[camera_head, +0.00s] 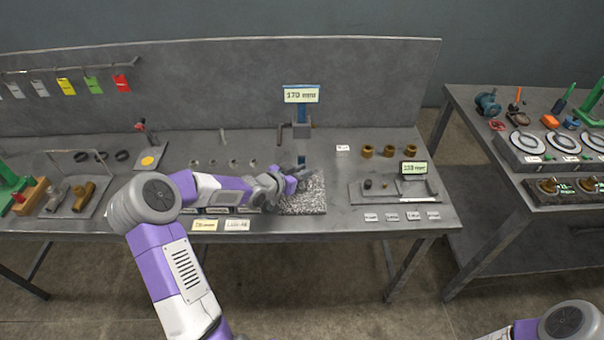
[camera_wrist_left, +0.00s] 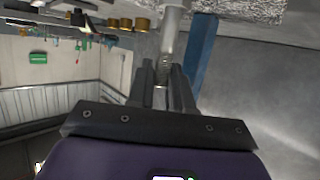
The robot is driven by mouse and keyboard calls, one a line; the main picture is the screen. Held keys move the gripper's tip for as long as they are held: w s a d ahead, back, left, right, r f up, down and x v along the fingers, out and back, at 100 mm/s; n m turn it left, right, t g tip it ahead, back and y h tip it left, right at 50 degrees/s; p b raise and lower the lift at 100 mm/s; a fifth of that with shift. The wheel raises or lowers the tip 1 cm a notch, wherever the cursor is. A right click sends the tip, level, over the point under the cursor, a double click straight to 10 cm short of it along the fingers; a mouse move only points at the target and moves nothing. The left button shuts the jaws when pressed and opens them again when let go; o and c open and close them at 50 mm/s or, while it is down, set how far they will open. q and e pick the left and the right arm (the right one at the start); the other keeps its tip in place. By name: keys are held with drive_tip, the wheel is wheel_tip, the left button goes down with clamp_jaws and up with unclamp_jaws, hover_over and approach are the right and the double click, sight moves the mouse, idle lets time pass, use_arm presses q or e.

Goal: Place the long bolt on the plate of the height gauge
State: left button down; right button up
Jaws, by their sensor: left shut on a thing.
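The height gauge (camera_head: 302,95) stands at the back middle of the bench, with a display that seems to read 170 mm. Its speckled granite plate (camera_head: 306,200) lies in front of the column. My left gripper (camera_head: 300,176) is over the plate, close to the column. In the left wrist view its fingers (camera_wrist_left: 163,88) are shut on the long bolt (camera_wrist_left: 171,38), a grey metal shaft. The blue column (camera_wrist_left: 201,48) is right beside it, and the plate (camera_wrist_left: 240,8) shows at the top edge. I cannot tell whether the bolt touches the plate. My right gripper is out of view.
A tray (camera_head: 365,197) with small parts and a second display (camera_head: 414,168) stand to the right. Brass nuts (camera_head: 367,151) stand behind it. Several small upright pieces (camera_head: 233,163) are left of the gauge. A wire-handled tray (camera_head: 97,207) with fittings is further left.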

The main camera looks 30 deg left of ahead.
use_arm(q)
drive_tip(key=shift+f, duration=0.15)
drive_tip(key=c, duration=1)
unclamp_jaws()
drive_tip(key=shift+s+r, duration=0.15)
drive_tip(key=shift+r, duration=0.15)
drive_tip(key=p+v, duration=0.4)
drive_tip(key=v, duration=0.7)
drive_tip(key=shift+s+a, duration=0.1)
drive_tip(key=shift+s, duration=0.2)
